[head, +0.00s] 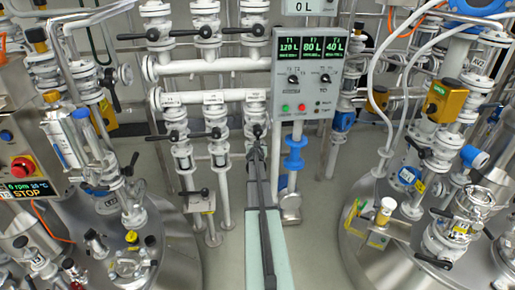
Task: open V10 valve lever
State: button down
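Three valves with black levers hang side by side under a white horizontal pipe. The left valve (181,148) and the middle valve (217,147) have their levers lying sideways, pointing left. The right valve (256,116) is partly hidden by the far end of my arm. The small tags above these valves are too blurred to read, so I cannot tell which is V10. My gripper (257,148) seems to be at the right valve's lever, at the tip of my long dark arm. Its fingers are too small to make out, and I cannot tell whether it touches the lever.
A grey control box (311,72) with green displays stands close to the right of the valve row. An upper row of black-levered valves (206,30) is above. Steel vessels (150,255) stand left and right. Grey floor shows between them.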

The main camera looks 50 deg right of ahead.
jog(key=shift+s+d+f, duration=0.1)
jog(key=shift+s, duration=0.05)
jog(key=c, duration=0.9)
grip_release()
jog(key=shift+c, duration=0.2)
jog(key=shift+a, duration=0.2)
jog(key=v, duration=1.3)
jog(key=shift+r, duration=0.25)
jog(key=shift+s+a, duration=0.1)
jog(key=shift+a, duration=0.05)
